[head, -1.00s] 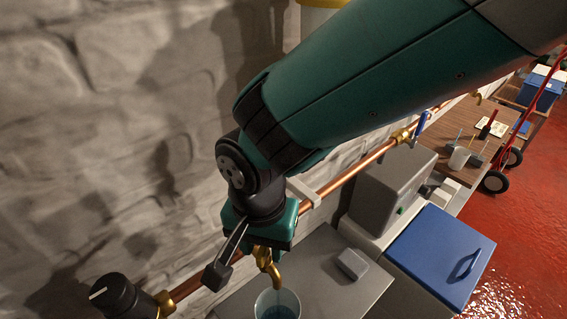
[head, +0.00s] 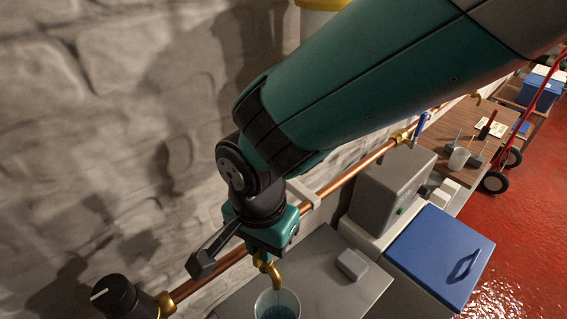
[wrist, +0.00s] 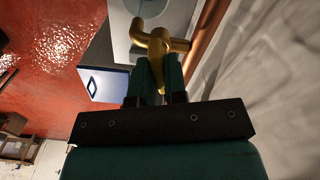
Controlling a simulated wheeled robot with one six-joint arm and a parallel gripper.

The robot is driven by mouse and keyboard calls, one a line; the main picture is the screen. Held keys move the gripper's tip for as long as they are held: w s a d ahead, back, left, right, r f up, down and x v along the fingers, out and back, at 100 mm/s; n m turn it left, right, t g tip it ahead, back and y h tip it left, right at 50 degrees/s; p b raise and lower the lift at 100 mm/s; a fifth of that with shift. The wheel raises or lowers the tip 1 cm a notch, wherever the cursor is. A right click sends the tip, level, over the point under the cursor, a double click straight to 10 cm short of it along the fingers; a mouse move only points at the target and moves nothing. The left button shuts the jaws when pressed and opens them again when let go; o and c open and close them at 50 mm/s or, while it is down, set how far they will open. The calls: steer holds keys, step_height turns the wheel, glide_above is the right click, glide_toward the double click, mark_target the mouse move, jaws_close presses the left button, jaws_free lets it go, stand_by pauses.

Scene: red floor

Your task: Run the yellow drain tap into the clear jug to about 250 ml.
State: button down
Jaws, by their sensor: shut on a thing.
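The yellow drain tap (head: 275,275) is on the copper pipe by the wall, its spout curving down over the clear jug (head: 277,306). The jug holds some blue liquid; its lower part is cut off by the picture's edge, so I cannot read the level. In the wrist view, my gripper (wrist: 159,75) is shut on the yellow lever of the tap (wrist: 158,42). In the head view, my gripper's body hides the lever and fingertips. I cannot make out whether liquid is running from the spout.
A copper pipe (head: 345,180) runs along the white brick wall, with a black knob (head: 118,297) at lower left. A grey box (head: 390,190) and a blue-lidded box (head: 440,255) stand to the right. A small grey block (head: 352,264) lies on the grey top. Red floor is open beyond.

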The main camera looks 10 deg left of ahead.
steer(key=shift+m, duration=2.1)
steer(key=c, duration=1.2)
jaws_free()
steer(key=shift+o, duration=0.2)
steer(key=shift+r, duration=0.15)
step_height(320, 180, up, 17)
steer(key=b, duration=0.2)
steer(key=shift+r, duration=0.15)
